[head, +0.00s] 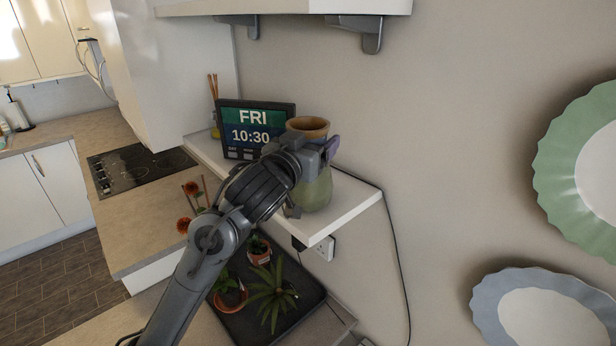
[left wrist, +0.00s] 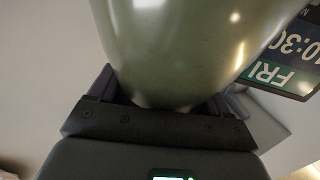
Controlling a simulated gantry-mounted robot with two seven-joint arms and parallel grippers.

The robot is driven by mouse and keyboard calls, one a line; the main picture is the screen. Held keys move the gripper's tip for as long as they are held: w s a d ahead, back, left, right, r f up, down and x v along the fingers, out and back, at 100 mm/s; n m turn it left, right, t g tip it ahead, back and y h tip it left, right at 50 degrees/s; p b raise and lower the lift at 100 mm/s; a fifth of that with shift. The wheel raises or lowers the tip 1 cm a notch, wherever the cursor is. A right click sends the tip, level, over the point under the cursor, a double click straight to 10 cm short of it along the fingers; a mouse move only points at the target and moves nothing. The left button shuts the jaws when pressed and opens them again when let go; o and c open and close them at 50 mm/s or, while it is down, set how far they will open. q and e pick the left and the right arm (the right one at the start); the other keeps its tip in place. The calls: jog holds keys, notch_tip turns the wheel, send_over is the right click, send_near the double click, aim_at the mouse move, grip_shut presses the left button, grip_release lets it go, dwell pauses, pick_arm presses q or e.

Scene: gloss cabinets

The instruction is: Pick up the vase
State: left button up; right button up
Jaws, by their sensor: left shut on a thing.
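The vase (head: 316,192) is green with a tan-brown rim and stands upright at the right end of a white wall shelf (head: 355,208). My left gripper (head: 322,150) reaches it from the front left at its upper part and hides much of its middle. In the left wrist view the vase (left wrist: 180,50) fills the space between the two fingers, and my left gripper (left wrist: 175,105) is shut on it. Whether its base touches the shelf is hard to tell. My right gripper is in neither view.
A digital clock (head: 257,128) reading FRI 10:30 stands just left of the vase. Another shelf (head: 290,7) with grey brackets is above. Potted plants on a dark tray (head: 243,318) sit below. Scalloped plates (head: 545,310) hang on the right wall. A black cable runs down the wall.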

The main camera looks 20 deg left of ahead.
pick_arm(q)
grip_shut()
jog(key=shift+r, duration=0.1)
jog(key=shift+r, duration=0.1)
